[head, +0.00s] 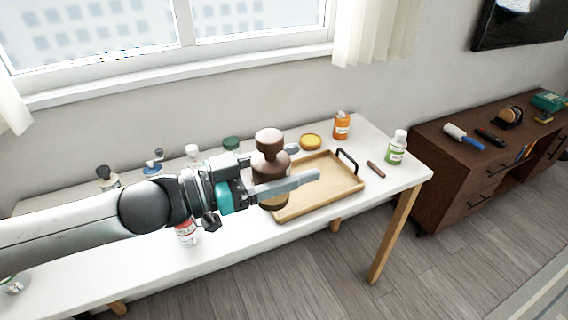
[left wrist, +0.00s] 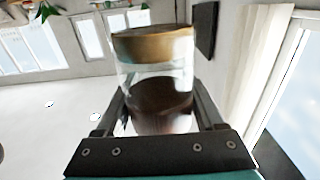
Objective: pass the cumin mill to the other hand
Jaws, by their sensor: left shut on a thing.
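The cumin mill (head: 269,164) has a brown wooden top with a rounded knob and a golden-brown base. My left gripper (head: 296,163) is shut on it, with one finger on each side of its body, and holds it upright over the table near the wooden tray's left end. In the left wrist view the mill (left wrist: 155,60) shows a clear glass section between a tan wooden end and a dark brown part, between the two fingers (left wrist: 160,108). My right gripper is not in view.
A wooden tray (head: 346,186) with black handles lies on the white table (head: 408,176). An orange bottle (head: 342,126), a green-labelled bottle (head: 397,148) and a yellow-lidded container (head: 311,141) stand around it. Several bottles stand behind my left arm. A brown cabinet (head: 437,171) stands at right.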

